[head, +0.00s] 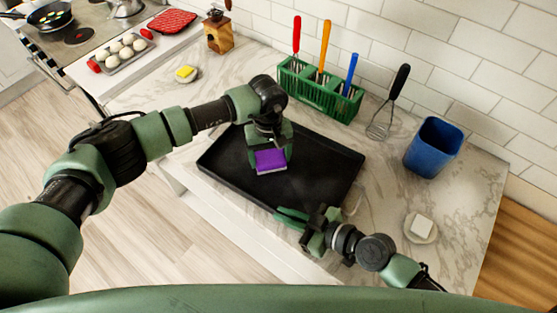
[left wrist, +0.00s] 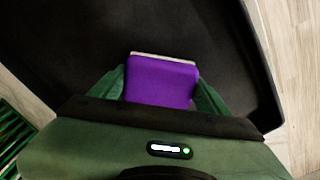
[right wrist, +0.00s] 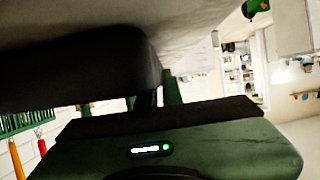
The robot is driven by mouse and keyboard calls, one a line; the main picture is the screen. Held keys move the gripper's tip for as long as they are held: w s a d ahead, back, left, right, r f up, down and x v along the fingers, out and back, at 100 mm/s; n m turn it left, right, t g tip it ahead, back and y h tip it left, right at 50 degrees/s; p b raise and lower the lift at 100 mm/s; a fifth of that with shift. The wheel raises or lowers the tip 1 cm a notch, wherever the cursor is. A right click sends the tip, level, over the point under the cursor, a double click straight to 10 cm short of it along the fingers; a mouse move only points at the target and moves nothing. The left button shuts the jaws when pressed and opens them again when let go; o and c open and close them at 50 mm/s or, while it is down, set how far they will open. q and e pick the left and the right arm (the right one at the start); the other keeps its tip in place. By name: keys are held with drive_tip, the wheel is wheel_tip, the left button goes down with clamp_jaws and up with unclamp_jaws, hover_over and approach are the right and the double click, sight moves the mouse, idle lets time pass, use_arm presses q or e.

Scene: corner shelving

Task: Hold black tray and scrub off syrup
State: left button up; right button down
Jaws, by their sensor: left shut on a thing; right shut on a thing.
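The black tray (head: 325,165) lies on the marble counter; its dark surface also shows in the left wrist view (left wrist: 80,50). My left gripper (head: 272,154) is over the tray, shut on a purple sponge (head: 270,161) with a pale underside. The sponge sits between the two green fingers in the left wrist view (left wrist: 160,82). I cannot tell whether it touches the tray. My right gripper (head: 292,216) is at the tray's near edge, shut on it; the tray's dark edge fills the upper left of the right wrist view (right wrist: 90,70). No syrup can be made out.
A green holder (head: 318,91) with red, orange and blue handled utensils stands behind the tray. A whisk (head: 381,120) leans on the wall near a blue bin (head: 433,147).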

use_arm(q)
drive_tip(key=shift+w+a+r, duration=0.1)
drive_tip(key=shift+w+a, duration=0.3)
drive_tip(key=shift+a, duration=0.25)
drive_tip(key=shift+r, duration=3.9)
use_arm(e)
drive_tip(key=c, duration=1.5)
unclamp_jaws()
use_arm(q)
drive_tip(key=shift+d, duration=0.1)
use_arm(e)
drive_tip(key=v, duration=1)
drive_tip(key=shift+s+d+f, duration=0.1)
drive_tip(key=shift+d, duration=0.15)
drive_tip(key=shift+v, duration=0.8)
